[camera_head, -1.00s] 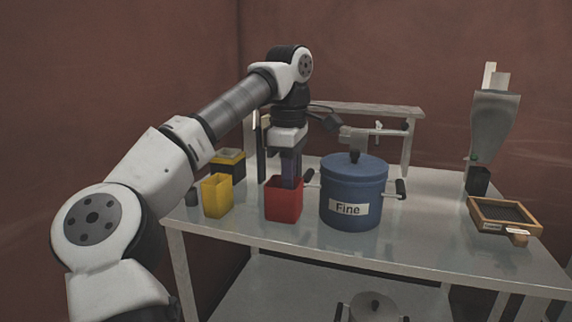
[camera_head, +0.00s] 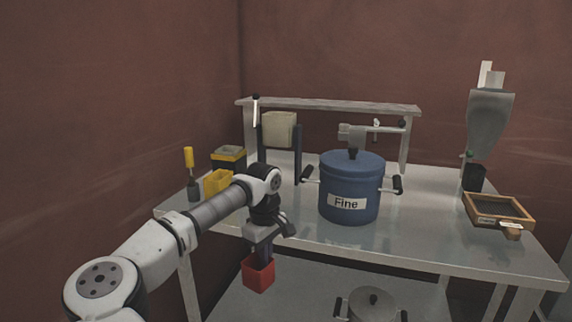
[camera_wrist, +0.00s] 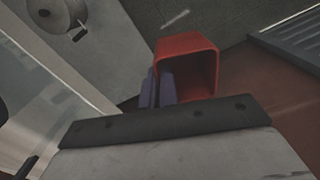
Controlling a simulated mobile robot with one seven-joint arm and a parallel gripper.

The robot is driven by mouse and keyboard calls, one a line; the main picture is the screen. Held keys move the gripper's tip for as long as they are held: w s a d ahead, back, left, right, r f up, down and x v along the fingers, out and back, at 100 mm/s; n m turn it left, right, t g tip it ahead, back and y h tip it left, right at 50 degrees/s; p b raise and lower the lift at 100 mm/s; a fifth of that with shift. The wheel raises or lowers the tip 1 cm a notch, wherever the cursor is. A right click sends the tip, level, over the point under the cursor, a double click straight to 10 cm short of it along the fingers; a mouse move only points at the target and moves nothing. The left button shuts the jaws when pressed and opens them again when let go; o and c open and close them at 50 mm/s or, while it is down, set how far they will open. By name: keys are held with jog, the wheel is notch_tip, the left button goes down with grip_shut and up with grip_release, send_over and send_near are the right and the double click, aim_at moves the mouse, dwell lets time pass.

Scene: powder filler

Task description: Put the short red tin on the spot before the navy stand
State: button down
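The short red tin (camera_head: 258,273) hangs from my gripper (camera_head: 261,252), in front of the table's front edge and lower in the picture than the tabletop. In the wrist view the red tin (camera_wrist: 188,66) shows its open mouth, and the dark gripper fingers (camera_wrist: 159,88) are close together at its left wall. The gripper is shut on the tin; the exact grip on the wall is partly hidden. The navy stand (camera_head: 298,155) stands on the table behind my wrist, with navy posts and a cream block between them. My arm hides part of the tabletop before it.
A blue pot labelled Fine (camera_head: 351,188) stands right of the navy stand. A yellow tin (camera_head: 217,182) and a yellow-handled tool (camera_head: 189,160) stand to the left. A wooden sieve (camera_head: 498,211) lies at the right. A lidded pot (camera_head: 372,304) sits on the lower shelf.

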aim_at(264, 290)
jog(key=s+f+m, duration=0.3)
jog(key=f+m, duration=0.2)
jog(key=f, duration=1.6)
jog(key=s+d+f+m, duration=0.2)
jog(key=s+f+m, duration=0.1)
jog(key=f, duration=0.5)
jog(key=s+d+f+m, duration=0.3)
jog(key=s+f, duration=0.2)
jog(key=f, duration=0.3)
jog(key=shift+s, duration=0.25)
jog(key=shift+d+f, duration=0.1)
